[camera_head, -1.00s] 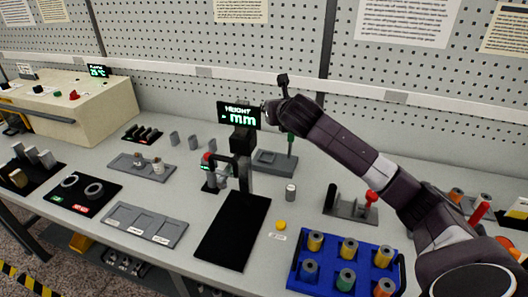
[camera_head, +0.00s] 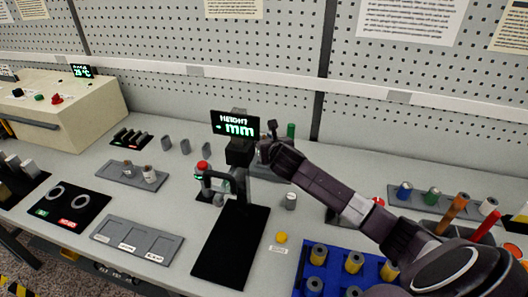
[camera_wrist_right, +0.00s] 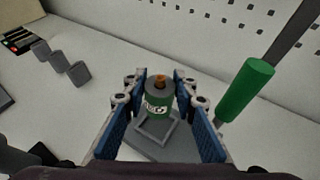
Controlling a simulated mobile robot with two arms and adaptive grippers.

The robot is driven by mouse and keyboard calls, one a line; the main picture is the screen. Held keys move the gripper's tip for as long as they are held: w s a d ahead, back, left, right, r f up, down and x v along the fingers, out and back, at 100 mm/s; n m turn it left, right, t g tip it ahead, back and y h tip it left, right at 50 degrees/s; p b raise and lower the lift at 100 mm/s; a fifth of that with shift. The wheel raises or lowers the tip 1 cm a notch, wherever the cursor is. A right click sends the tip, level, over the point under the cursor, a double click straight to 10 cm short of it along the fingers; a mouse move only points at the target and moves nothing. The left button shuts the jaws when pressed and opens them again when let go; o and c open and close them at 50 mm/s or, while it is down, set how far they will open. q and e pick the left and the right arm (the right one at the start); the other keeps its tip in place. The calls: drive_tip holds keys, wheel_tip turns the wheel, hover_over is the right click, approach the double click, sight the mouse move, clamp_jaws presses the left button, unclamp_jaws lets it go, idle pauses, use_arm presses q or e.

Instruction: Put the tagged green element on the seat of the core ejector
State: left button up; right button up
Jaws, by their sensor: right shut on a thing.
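The tagged green element (camera_wrist_right: 157,103) is a short green cylinder with a grey top, an orange-brown core end and a white tag. My right gripper (camera_wrist_right: 160,98) is shut on it, with a blue-padded finger on each side. The element stands about upright over the square grey seat (camera_wrist_right: 151,134) of the core ejector; I cannot tell whether it touches. The ejector's green handle (camera_wrist_right: 246,90) is to the right and also shows in the head view (camera_head: 291,130). There my right gripper (camera_head: 263,152) is behind the height gauge, its fingers hidden. My left gripper is not in view.
The height gauge (camera_head: 240,150) with its black plate (camera_head: 231,246) stands just in front of the ejector. A small grey cylinder (camera_head: 291,201) and a yellow disc (camera_head: 281,238) are close by. A blue rack (camera_head: 306,270) of spools lies under my right arm.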

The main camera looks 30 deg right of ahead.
drive_tip(key=shift+s+f, duration=0.2)
drive_tip(key=shift+f, duration=1.05)
wheel_tip(320, 180, down, 2)
drive_tip(key=shift+w+f, duration=0.1)
drive_tip(key=shift+f, duration=0.35)
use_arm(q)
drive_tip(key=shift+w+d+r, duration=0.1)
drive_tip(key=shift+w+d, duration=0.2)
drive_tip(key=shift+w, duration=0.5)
use_arm(e)
drive_tip(key=shift+f, duration=0.1)
drive_tip(key=o, duration=1.2)
drive_tip(key=shift+c, duration=0.2)
